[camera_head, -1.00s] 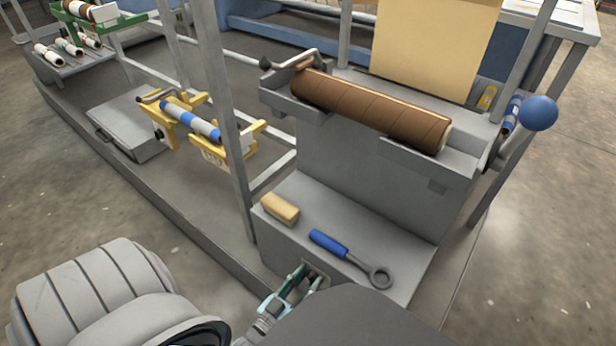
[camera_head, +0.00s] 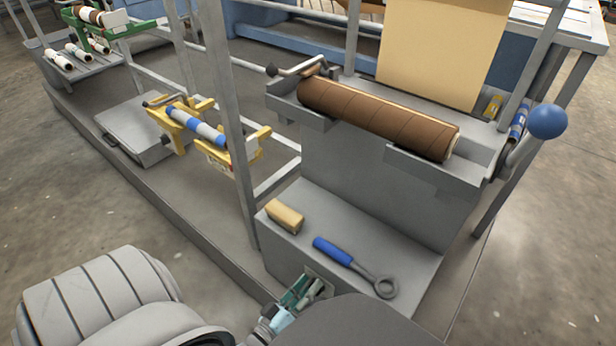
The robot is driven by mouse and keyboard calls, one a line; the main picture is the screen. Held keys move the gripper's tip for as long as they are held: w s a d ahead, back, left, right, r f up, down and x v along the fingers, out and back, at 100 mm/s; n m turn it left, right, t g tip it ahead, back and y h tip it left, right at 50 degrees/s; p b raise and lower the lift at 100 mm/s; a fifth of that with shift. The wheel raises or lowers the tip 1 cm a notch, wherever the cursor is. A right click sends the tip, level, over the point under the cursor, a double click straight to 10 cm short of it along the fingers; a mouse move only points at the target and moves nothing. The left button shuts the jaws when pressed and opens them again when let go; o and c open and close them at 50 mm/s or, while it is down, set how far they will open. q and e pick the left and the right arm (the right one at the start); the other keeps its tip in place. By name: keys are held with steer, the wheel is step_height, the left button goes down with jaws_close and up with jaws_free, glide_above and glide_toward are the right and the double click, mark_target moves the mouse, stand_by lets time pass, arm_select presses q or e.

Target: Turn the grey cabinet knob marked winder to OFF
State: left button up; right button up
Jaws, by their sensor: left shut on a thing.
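The grey cabinet (camera_head: 385,220) stands right of centre with a flat ledge and a front face towards me. My left gripper (camera_head: 303,290) is at the lower front face of this cabinet, at a small plate there. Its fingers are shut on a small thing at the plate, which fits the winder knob. The knob itself is hidden by the fingers, so its marking and pointer direction cannot be read. My right gripper is not in view.
On the ledge lie a tan block (camera_head: 285,216) and a blue-handled ring wrench (camera_head: 355,266). Above, a brown roll (camera_head: 378,112) rests in a grey cradle. A grey upright post (camera_head: 232,130) stands left of the cabinet. Yellow stands (camera_head: 247,150) hold a blue-and-white roller (camera_head: 197,124).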

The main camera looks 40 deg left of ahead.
arm_select(q)
steer(key=shift+s+d+f, duration=0.1)
steer(key=o, duration=1.1)
steer(key=s, duration=1.2)
steer(key=shift+d, duration=0.1)
